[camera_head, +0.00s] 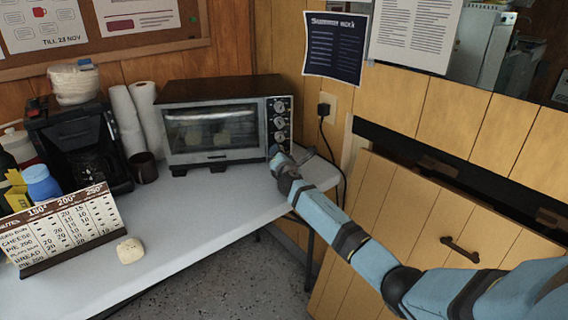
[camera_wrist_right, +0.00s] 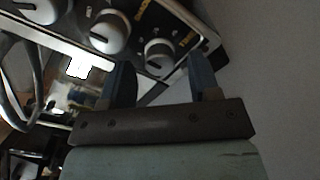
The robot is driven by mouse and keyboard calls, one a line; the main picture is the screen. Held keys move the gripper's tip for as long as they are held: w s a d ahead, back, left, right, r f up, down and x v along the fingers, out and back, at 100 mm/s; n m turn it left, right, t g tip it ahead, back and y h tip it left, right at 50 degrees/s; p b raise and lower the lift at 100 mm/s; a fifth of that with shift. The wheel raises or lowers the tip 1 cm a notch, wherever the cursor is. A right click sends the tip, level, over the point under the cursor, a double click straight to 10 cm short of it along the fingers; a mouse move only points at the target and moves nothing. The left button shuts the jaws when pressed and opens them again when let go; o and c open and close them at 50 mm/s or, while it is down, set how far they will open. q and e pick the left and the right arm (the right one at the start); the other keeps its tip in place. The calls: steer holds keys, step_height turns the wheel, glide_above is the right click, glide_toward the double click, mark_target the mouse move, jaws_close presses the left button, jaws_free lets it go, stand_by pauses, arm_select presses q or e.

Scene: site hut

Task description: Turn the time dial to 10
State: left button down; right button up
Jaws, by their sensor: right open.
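The toaster oven (camera_head: 212,121) stands at the back of the table, with a column of dials down the right of its front. The lowest dial (camera_head: 280,136), likely the time dial, also shows in the right wrist view (camera_wrist_right: 158,53) with a light pointer bar. My right gripper (camera_head: 276,153) is at the lower right corner of the oven front. In the wrist view its open fingers (camera_wrist_right: 161,72) stand apart just short of this dial, one toward each side, apparently not gripping it. My left gripper is out of view.
A cooking chart (camera_head: 75,230) with temperatures and minutes stands on the table (camera_head: 195,215), with a bread roll (camera_head: 130,250) beside it. A coffee maker (camera_head: 80,140), paper rolls and a dark mug (camera_head: 144,167) stand left of the oven. The table's front middle is clear.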

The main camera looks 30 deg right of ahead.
steer(key=p+v, duration=0.1)
steer(key=v, duration=0.4)
steer(key=shift+s+r+p, duration=0.1)
steer(key=shift+p, duration=0.2)
steer(key=p+v, duration=0.1)
steer(key=v, duration=0.6)
steer(key=shift+s+a, duration=0.25)
steer(key=shift+s, duration=0.25)
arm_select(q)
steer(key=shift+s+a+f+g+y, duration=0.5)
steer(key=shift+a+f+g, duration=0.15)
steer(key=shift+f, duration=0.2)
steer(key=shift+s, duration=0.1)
